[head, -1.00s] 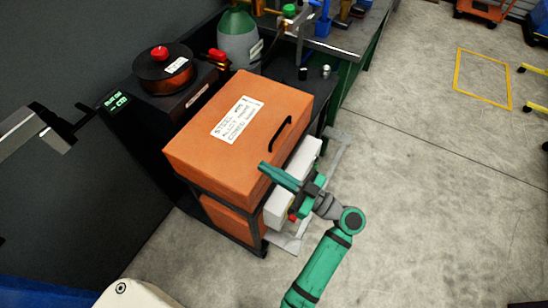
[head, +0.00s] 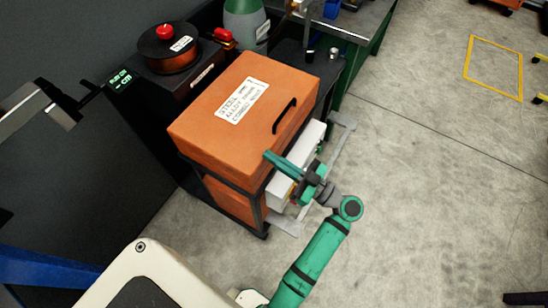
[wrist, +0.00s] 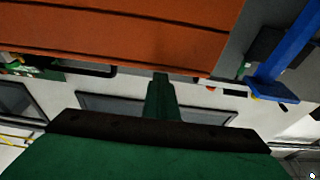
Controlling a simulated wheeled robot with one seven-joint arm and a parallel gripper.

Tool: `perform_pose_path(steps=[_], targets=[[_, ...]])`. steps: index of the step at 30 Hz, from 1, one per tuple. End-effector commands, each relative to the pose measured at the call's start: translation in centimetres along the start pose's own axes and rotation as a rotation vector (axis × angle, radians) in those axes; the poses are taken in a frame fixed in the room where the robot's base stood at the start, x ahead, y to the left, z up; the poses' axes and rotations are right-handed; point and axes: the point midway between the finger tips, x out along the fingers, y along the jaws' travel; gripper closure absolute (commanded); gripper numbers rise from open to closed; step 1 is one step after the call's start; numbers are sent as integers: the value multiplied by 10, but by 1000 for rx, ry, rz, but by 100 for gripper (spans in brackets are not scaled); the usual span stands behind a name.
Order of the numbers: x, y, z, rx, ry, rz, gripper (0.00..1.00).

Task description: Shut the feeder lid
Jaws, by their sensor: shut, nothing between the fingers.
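The feeder lid (head: 215,125) is a large orange cover with a white label and a black handle (head: 285,117). It lies over the orange feeder body (head: 230,198) in its black frame; I cannot tell whether a gap is left under it. My gripper (head: 267,155) is shut and empty, its green fingers at the lid's front side, below the handle. In the wrist view the finger tips (wrist: 160,80) point at the lower part of an orange surface (wrist: 120,35), likely the lid. Whether they touch it is unclear.
A white box (head: 312,140) sticks out from the feeder's front beside my gripper. A dark spool with a red knob (head: 166,52) and a green display (head: 120,80) stand behind left. A workbench (head: 365,35) is at the back.

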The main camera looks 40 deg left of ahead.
Motion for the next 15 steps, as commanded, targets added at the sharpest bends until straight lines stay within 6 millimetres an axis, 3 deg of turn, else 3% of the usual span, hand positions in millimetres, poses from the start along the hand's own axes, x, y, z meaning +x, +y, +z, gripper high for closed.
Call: perform_pose_path(steps=[2, 9, 15], targets=[[-1, 0, 5, 14, -17, 4, 100], [10, -1, -39, -5, 0, -2, 100], [-36, 0, -34, -2, 2, 2, 100]])
